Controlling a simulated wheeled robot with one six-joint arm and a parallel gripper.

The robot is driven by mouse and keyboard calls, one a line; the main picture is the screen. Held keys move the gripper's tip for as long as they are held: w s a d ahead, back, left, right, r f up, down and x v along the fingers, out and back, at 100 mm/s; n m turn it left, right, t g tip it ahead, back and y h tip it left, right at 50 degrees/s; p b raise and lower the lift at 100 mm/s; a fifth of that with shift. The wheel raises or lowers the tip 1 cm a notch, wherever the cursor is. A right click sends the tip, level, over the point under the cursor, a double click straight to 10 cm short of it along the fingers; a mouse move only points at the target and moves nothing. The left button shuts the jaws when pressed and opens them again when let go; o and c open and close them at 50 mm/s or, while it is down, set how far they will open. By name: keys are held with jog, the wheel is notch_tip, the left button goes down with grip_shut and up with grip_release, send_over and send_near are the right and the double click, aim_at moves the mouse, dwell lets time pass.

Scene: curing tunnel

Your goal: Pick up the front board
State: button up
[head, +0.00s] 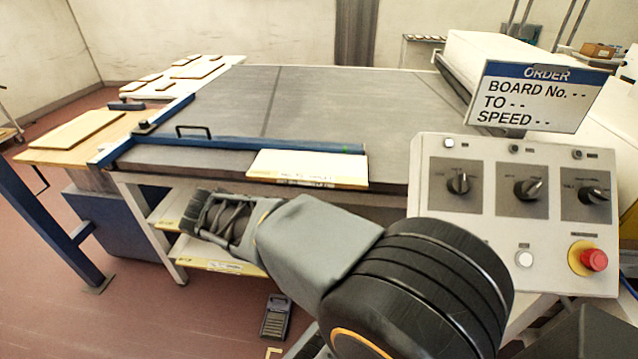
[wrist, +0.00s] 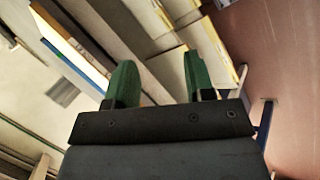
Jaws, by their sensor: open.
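The front board is a cream, flat board (head: 307,168) with a label on its front edge. It lies at the front edge of the grey table bed (head: 330,100), against a blue rail (head: 250,144), and slightly overhangs the edge. My gripper (head: 203,216) is left of and below this board, in front of the lower shelves. In the wrist view my gripper (wrist: 160,78) shows two green fingers apart with nothing between them. A pale board with a yellowish edge (wrist: 72,42) is at upper left there, clear of the fingers; it seems to be the same board.
Lower shelves under the bed hold cream boards (head: 222,256). A wooden side table (head: 50,152) with a board and a pale table (head: 135,90) with several boards stand left. The control panel (head: 480,230) and order sign (head: 527,97) stand right. A small grey device (head: 276,316) is on the floor.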

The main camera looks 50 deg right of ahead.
jog(key=w+d+f+g+h+b, duration=0.1)
jog(key=w+d+f+h+b, duration=0.25)
jog(key=d+h+b, duration=0.2)
jog(key=h+b, duration=0.5)
jog(key=h, duration=0.1)
send_near(311, 183)
jog(key=d, duration=0.4)
jog(key=shift+s+d, duration=0.2)
jog(key=shift+s, duration=0.2)
jog(key=shift+d, duration=3.25)
grip_shut()
